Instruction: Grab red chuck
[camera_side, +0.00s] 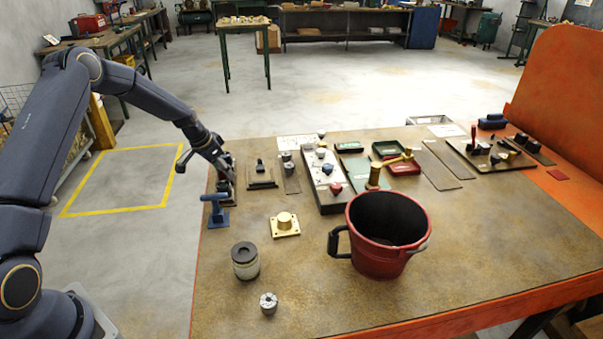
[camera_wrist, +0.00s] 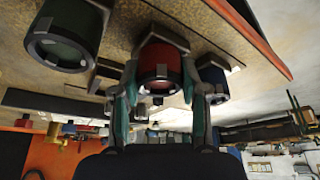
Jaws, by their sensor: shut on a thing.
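The red chuck (camera_wrist: 162,62) is a red cylinder with a dark end and metal tabs, in the middle of the wrist view. My gripper (camera_wrist: 160,76) has its two fingers on either side of it and is shut on it. A green chuck (camera_wrist: 65,35) stands to its left, and a blue chuck (camera_wrist: 212,76) is close on its right, partly behind a finger. In the side view my gripper (camera_side: 226,170) is low at the table's left edge. The red chuck cannot be made out there, hidden by the gripper.
A blue clamp-like tool (camera_side: 215,210) stands just in front of my gripper. A brass flanged part (camera_side: 285,223), a grey-and-black jar (camera_side: 245,262) and a red bucket (camera_side: 385,240) stand on the table (camera_side: 330,300). Several fixtures and trays line the back.

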